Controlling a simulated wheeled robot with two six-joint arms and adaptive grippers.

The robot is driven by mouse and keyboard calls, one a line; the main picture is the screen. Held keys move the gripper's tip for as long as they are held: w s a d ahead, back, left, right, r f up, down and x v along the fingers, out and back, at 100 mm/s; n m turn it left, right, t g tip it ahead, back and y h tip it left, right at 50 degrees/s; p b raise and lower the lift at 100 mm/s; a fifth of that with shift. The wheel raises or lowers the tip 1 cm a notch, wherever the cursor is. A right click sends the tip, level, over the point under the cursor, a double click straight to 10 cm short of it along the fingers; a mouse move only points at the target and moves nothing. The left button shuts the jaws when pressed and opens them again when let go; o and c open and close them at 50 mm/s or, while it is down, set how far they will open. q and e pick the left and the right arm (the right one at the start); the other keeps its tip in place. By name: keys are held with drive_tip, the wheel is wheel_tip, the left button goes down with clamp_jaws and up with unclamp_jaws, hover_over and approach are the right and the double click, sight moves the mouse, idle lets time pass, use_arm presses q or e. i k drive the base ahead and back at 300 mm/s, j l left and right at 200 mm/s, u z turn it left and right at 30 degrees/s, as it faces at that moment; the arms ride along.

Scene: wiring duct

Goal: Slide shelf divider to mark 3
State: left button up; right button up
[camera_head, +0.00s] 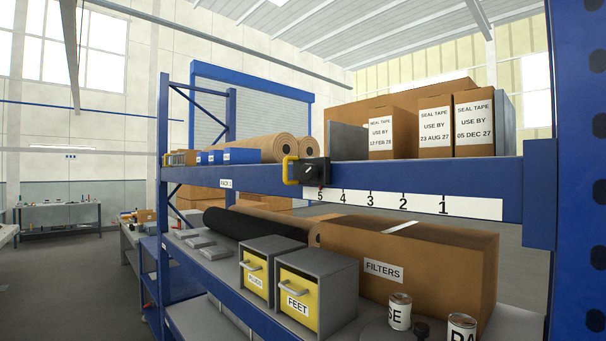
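The shelf divider (347,141) is a grey upright panel on the upper shelf, left of the seal tape boxes. A black block (316,171) with a yellow handle (290,170) sits on the front of the blue shelf beam, just below and left of the panel, and looks to belong to it. A white number strip (422,203) on the beam reads 5, 4, 3, 2, 1 from left to right. The block is at the strip's left end, above mark 5. Mark 3 (372,198) is clear, to the right of the block. Neither of my grippers is in view.
Seal tape boxes (435,128) stand right of the divider, the nearest close to it. Brown rolls (278,148) and blue boxes (228,156) lie to its left. Below are yellow-fronted drawers (300,298), a filters box (440,268) and cans (400,311). A blue post (578,120) stands at right.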

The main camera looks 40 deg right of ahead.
sight(346, 142)
drive_tip(key=i+j+z, duration=0.15)
drive_tip(key=z, duration=0.2)
drive_tip(key=i+j+z, duration=0.1)
drive_tip(key=z, duration=0.2)
drive_tip(key=i+j+z, duration=0.1)
drive_tip(key=j+z, duration=0.25)
